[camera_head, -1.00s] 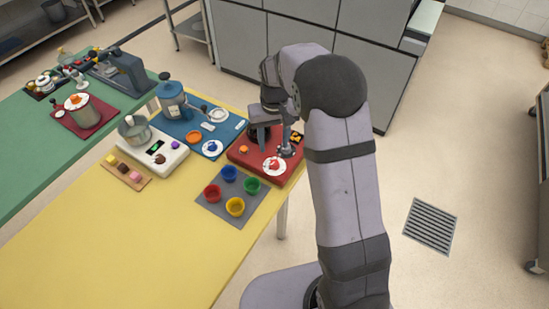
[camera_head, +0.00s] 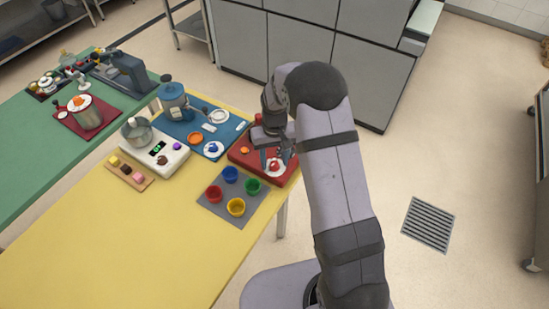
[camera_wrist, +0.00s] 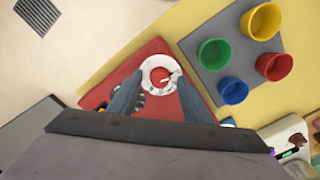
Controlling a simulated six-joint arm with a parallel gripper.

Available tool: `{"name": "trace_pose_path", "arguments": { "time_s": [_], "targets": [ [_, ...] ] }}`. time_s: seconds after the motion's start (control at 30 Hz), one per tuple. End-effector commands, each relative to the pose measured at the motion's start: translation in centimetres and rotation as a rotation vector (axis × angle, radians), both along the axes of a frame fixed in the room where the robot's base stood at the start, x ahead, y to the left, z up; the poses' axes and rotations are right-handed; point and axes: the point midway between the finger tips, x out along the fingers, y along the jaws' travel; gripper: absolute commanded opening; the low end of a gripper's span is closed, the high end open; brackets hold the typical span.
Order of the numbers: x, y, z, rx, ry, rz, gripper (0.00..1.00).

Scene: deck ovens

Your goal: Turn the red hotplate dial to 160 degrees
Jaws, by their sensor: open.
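The red hotplate (camera_head: 240,156) sits at the right end of the yellow table. Its dial (camera_head: 274,168) is a red knob on a round white scale near the front right corner. In the wrist view the dial (camera_wrist: 160,74) shows just beyond my fingertips, with a small pale mark on the red knob. The scale's numbers are too small to read. My gripper (camera_wrist: 159,82) is open, its two fingers on either side of the dial and pointing at it. In the head view my gripper (camera_head: 274,157) is over the dial. I cannot tell whether the fingers touch it.
A grey mat (camera_head: 211,206) with red, blue, green and yellow cups lies close in front of the hotplate. Open floor lies to the right.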

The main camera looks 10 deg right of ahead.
Motion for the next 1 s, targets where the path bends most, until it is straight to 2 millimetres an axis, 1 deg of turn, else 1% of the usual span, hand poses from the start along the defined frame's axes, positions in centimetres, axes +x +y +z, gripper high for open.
{"name": "trace_pose_path", "arguments": {
  "time_s": [0.3, 0.47, 0.5, 0.77, 1.0],
  "targets": [
    [0.01, 0.0, -0.24, 0.0, 0.0, 0.0, 0.45],
    [0.01, 0.0, -0.23, 0.0, 0.0, 0.0, 0.07],
    [0.01, 0.0, -0.23, 0.0, 0.0, 0.0, 0.04],
    [0.02, 0.0, -0.23, 0.0, -0.001, -0.019, 0.04],
    [0.05, 0.0, -0.26, 0.0, -0.001, -0.119, 0.04]
  ]
}}
